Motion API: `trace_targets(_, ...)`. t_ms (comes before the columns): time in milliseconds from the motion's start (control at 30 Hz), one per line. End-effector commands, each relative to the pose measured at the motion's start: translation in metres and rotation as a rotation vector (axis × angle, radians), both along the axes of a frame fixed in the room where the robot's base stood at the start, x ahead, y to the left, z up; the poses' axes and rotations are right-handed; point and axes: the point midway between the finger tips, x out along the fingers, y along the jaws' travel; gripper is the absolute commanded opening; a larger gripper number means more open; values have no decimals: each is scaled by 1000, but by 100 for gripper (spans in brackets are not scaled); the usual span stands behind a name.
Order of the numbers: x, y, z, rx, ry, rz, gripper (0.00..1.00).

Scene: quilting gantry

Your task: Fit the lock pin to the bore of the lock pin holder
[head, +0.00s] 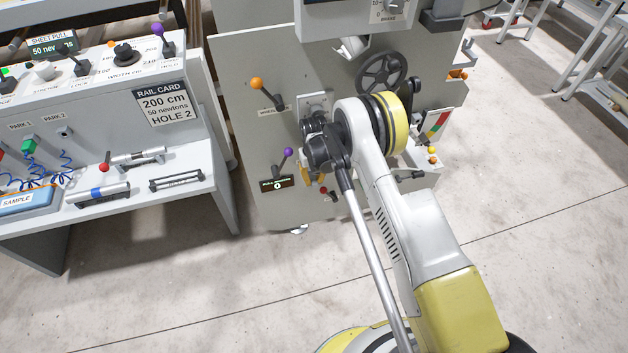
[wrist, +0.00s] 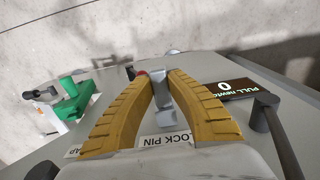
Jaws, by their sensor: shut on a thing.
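My gripper (wrist: 162,82) is shut, its two orange ribbed fingers meeting on a small grey metal piece (wrist: 163,96), which appears to be the lock pin. The fingers cover part of it. A panel label reading "LOCK PIN" (wrist: 165,140) shows just below it in the wrist view. In the head view my gripper (head: 305,174) is at the front of the grey machine panel, mostly hidden by my wrist. I cannot make out the lock pin holder or its bore, nor whether the pin is in it.
A "PULL" display reading 0 (wrist: 236,87) and a dark handle (wrist: 268,112) lie right of the fingers. A green part (wrist: 72,98) is at the left. In the head view, purple (head: 286,152) and orange (head: 256,84) lever knobs stand nearby. A bench (head: 190,150) stands left; floor is clear in front.

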Motion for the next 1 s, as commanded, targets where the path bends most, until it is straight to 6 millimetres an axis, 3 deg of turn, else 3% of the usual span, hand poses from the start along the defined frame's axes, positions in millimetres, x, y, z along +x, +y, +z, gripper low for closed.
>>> trace_targets(167, 3, 0, 3, -1, 1, -1, 0)
trace_targets(200, 3, 0, 3, -1, 1, -1, 25)
trace_targets(267, 3, 0, 3, -1, 0, -1, 40)
trace_targets(667, 3, 0, 11, -1, 0, -1, 40)
trace_targets(1000, 1, -2, 82, 0, -3, -3, 40)
